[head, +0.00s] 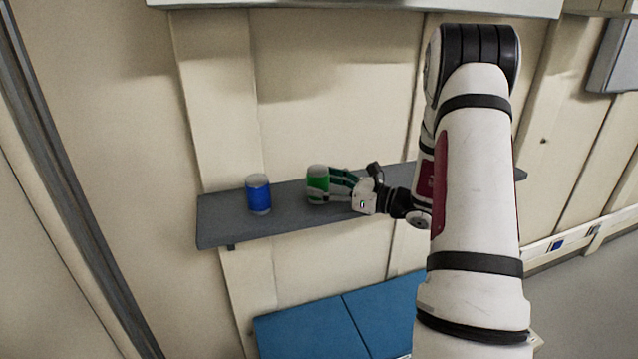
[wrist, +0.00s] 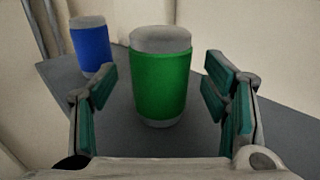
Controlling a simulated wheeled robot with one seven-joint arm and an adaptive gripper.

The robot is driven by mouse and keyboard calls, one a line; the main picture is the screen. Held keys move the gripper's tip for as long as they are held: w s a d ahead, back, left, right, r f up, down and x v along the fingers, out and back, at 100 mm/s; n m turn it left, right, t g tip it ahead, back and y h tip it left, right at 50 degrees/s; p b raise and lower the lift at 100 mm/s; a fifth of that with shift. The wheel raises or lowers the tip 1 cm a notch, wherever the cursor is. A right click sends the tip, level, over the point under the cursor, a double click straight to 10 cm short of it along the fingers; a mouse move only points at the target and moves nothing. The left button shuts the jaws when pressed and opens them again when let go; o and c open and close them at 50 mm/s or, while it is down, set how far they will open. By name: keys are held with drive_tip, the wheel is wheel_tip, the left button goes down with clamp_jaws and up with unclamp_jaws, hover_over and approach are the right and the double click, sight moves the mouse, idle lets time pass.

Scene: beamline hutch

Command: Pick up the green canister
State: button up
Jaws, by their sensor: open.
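The green canister (head: 317,184) stands upright on a grey wall shelf (head: 222,228). It has a green band with a grey top and base. My gripper (head: 335,186) reaches it from the right in the head view, with its fingers at the canister's side. In the wrist view the green canister (wrist: 160,82) stands between the two open fingers of my gripper (wrist: 160,105), towards their far ends. A gap shows on each side of it, so the fingers do not appear to touch it.
A blue canister (head: 258,194) stands on the shelf to the left of the green one; it also shows in the wrist view (wrist: 91,46). The wall is close behind the shelf. A blue-topped surface (head: 335,318) lies below. A ledge (head: 350,8) runs above.

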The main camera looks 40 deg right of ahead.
sight(318, 168)
drive_tip(key=shift+x, duration=1.1)
drive_tip(key=c, duration=1.5)
drive_tip(key=shift+r, duration=0.15)
drive_tip(key=shift+r, duration=0.2)
wheel_tip(318, 168, up, 3)
drive_tip(key=shift+r+b, duration=0.1)
drive_tip(key=shift+b, duration=0.25)
drive_tip(key=s+a, duration=0.2)
drive_tip(key=s, duration=0.2)
drive_tip(key=s+a, duration=0.2)
drive_tip(key=s, duration=0.3)
drive_tip(key=s+a+r, duration=0.1)
drive_tip(key=s+a, duration=0.2)
drive_tip(key=s, duration=0.2)
drive_tip(key=shift+s+b, duration=0.25)
drive_tip(key=shift+b, duration=0.15)
